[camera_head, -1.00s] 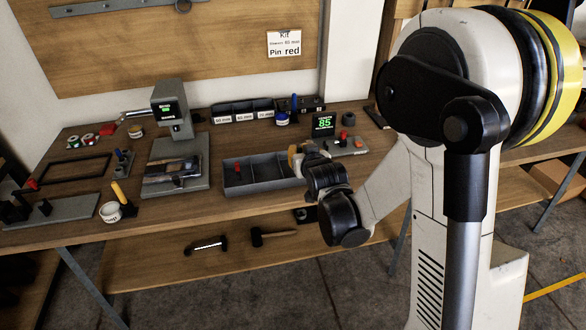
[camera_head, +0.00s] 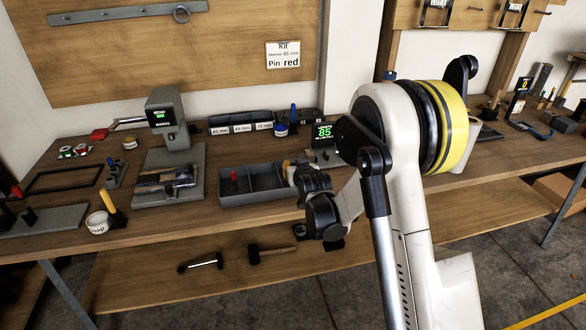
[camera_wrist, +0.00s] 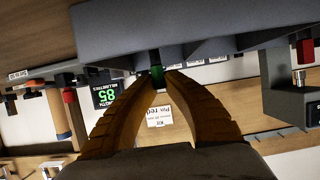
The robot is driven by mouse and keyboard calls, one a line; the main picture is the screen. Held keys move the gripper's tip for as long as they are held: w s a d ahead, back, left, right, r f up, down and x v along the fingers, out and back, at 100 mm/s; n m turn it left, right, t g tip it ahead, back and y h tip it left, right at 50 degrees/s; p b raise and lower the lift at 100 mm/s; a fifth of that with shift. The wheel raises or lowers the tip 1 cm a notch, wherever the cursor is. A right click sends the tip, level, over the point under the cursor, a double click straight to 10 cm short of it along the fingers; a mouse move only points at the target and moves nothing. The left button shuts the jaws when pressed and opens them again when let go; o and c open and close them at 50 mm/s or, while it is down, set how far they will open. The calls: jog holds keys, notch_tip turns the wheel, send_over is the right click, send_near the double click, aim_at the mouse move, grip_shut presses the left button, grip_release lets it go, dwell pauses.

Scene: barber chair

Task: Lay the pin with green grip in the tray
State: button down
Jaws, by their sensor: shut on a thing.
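In the wrist view, my gripper (camera_wrist: 157,76) is shut on a pin with a green grip (camera_wrist: 157,74); only the green part shows clearly between the fingertips. In the head view, my gripper (camera_head: 289,168) is at the right end of the grey tray (camera_head: 262,196), and the held pin cannot be made out. The tray has compartments, and a red-gripped piece (camera_head: 234,177) stands in its left one. The tray's grey side also spans the top of the upside-down wrist view (camera_wrist: 200,25), close to the fingertips. I cannot tell whether the pin touches the tray.
A press (camera_head: 170,150) stands left of the tray. Labelled bins (camera_head: 240,122) and a green "85" display (camera_head: 323,131) stand behind it. A white cup (camera_head: 97,222) and a yellow-handled tool (camera_head: 112,204) are at the front left. Hammers lie on the lower shelf (camera_head: 270,268).

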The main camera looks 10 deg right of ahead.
jog(key=shift+r, duration=0.1)
jog(key=c, duration=1.6)
grip_release()
jog(key=shift+o, duration=0.2)
jog(key=s+r+g+p, duration=0.2)
jog(key=s+r, duration=0.5)
jog(key=s, duration=0.6)
jog(key=s+r+g+p, duration=0.2)
jog(key=s+r, duration=0.5)
jog(key=s, duration=0.5)
jog(key=s+g, duration=0.2)
jog(key=s, duration=1.5)
jog(key=shift+r+g, duration=0.2)
jog(key=shift+g, duration=0.1)
